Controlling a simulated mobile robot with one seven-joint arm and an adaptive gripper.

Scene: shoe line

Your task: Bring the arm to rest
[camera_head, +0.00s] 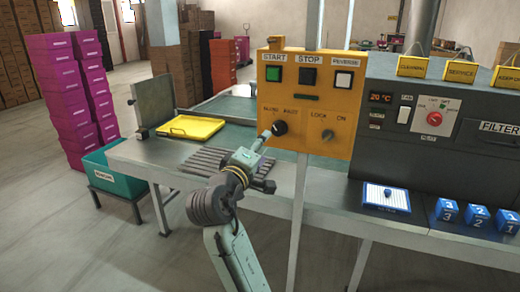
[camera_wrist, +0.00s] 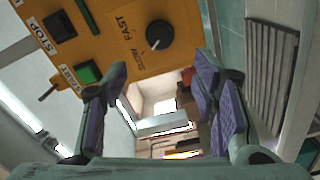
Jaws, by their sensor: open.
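My gripper (camera_head: 264,138) is raised in front of the yellow control panel (camera_head: 335,102), close to its black SLOW/FAST knob (camera_head: 280,128). In the wrist view my gripper (camera_wrist: 158,105) has its two fingers spread wide, with nothing between the pads. The knob (camera_wrist: 159,35) shows beyond the fingertips, near the top of that view, apart from both fingers. The arm reaches up from the bottom of the head view and is bent at the wrist.
The panel carries a green START button (camera_head: 276,74), a black STOP button (camera_head: 307,76) and a REVERSE button (camera_head: 343,79). A yellow tray (camera_head: 192,127) lies on the metal table left of my gripper. A blue-and-white box (camera_head: 387,198) and blue numbered blocks (camera_head: 446,210) stand right.

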